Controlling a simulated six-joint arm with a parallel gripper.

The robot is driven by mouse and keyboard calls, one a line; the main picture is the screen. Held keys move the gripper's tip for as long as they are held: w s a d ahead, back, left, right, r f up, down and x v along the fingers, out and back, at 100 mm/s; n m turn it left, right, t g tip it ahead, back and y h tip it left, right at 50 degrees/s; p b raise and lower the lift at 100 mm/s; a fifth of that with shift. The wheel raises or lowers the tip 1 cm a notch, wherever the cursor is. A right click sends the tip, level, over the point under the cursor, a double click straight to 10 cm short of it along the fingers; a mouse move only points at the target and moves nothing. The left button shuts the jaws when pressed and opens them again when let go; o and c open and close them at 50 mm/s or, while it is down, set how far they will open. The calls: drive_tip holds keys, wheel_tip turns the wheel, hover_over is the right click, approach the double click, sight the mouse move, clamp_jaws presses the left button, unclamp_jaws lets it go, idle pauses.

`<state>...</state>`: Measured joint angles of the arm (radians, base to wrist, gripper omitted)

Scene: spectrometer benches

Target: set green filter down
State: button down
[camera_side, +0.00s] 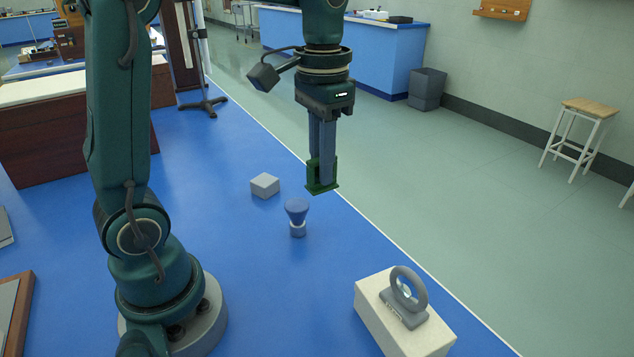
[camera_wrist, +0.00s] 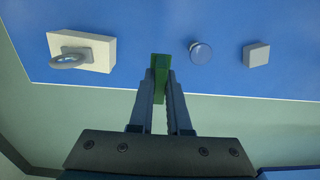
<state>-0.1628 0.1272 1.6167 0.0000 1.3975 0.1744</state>
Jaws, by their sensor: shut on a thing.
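The green filter (camera_side: 322,188) is a small dark green piece held upright between the fingertips of my gripper (camera_side: 322,165). In the side view it hangs above the blue bench top, near the bench's white edge line. The wrist view also shows the green filter (camera_wrist: 160,64) between the two grey fingers of my gripper (camera_wrist: 160,80). My gripper is shut on it. The fingers hide part of the filter. I see a gap between the filter and the bench in neither view clearly, but it looks raised.
A blue-topped knob-like piece (camera_side: 297,212) and a grey block (camera_side: 265,186) stand on the blue bench to the left of the filter. A cream block with a grey ring mount (camera_side: 405,298) stands at the front right. Bare blue surface (camera_side: 300,290) lies between them.

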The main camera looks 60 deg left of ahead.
drive_tip(key=shift+w+m, duration=0.2)
drive_tip(key=shift+m, duration=0.8)
drive_tip(key=a+f, duration=0.1)
drive_tip(key=a, duration=0.1)
drive_tip(key=a+f, duration=0.2)
drive_tip(key=a, duration=0.1)
drive_tip(key=a+f, duration=0.1)
drive_tip(key=a, duration=0.1)
drive_tip(key=shift+w+a+f, duration=0.25)
drive_tip(key=shift+a, duration=0.15)
drive_tip(key=shift+s+a+f+n, duration=0.2)
drive_tip(key=shift+a+n, duration=0.1)
drive_tip(key=shift+a, duration=0.2)
hover_over(353, 253)
wheel_tip(353, 253, down, 7)
drive_tip(key=shift+a+r, duration=0.1)
drive_tip(key=shift+f, duration=1.9)
